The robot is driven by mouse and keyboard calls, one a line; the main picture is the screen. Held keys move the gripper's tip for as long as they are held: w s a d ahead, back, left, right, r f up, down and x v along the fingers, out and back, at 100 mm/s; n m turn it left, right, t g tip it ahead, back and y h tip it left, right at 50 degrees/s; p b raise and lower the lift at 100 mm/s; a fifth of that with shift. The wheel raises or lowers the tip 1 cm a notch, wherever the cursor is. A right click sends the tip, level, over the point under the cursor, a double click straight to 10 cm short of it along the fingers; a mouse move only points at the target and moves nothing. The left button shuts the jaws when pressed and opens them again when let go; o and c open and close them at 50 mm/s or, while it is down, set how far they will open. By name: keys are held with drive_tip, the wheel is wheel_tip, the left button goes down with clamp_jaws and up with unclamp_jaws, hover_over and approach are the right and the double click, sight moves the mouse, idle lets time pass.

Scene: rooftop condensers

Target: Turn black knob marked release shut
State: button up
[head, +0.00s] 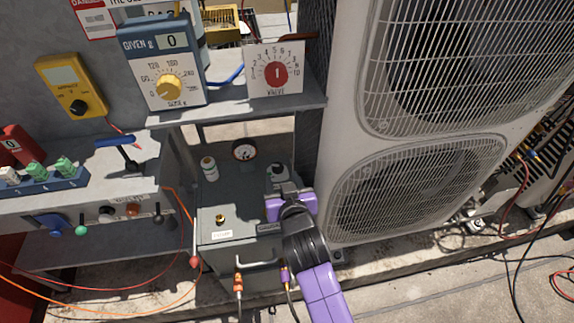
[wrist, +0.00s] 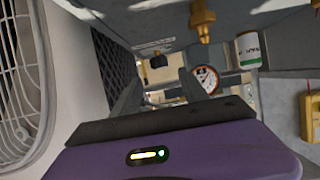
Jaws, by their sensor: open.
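A grey box unit (head: 210,258) stands under the shelf. A black knob (head: 277,170) sits at its back right, just beyond my gripper (head: 287,188); a small black knob also shows in the wrist view (wrist: 158,60). I cannot read a "release" marking on it, and its lower part is hidden by my gripper in the head view. My gripper is open above the box's right side, with no object seen in it. In the wrist view its dark finger edge (wrist: 150,122) and purple body fill the bottom, apart from the knob.
A round gauge (head: 245,150), a white bottle (head: 209,168) and a brass fitting (head: 220,218) are on the box. The shelf (head: 235,108) overhangs behind. A large fan condenser (head: 345,120) stands close on the right. Cables and hoses cross the floor. Other dark knobs (head: 158,218) are on the left bench.

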sight(278, 167)
drive_tip(key=shift+b+x, duration=0.5)
drive_tip(key=shift+x, duration=3.05)
drive_tip(key=shift+r, duration=0.1)
clamp_jaws()
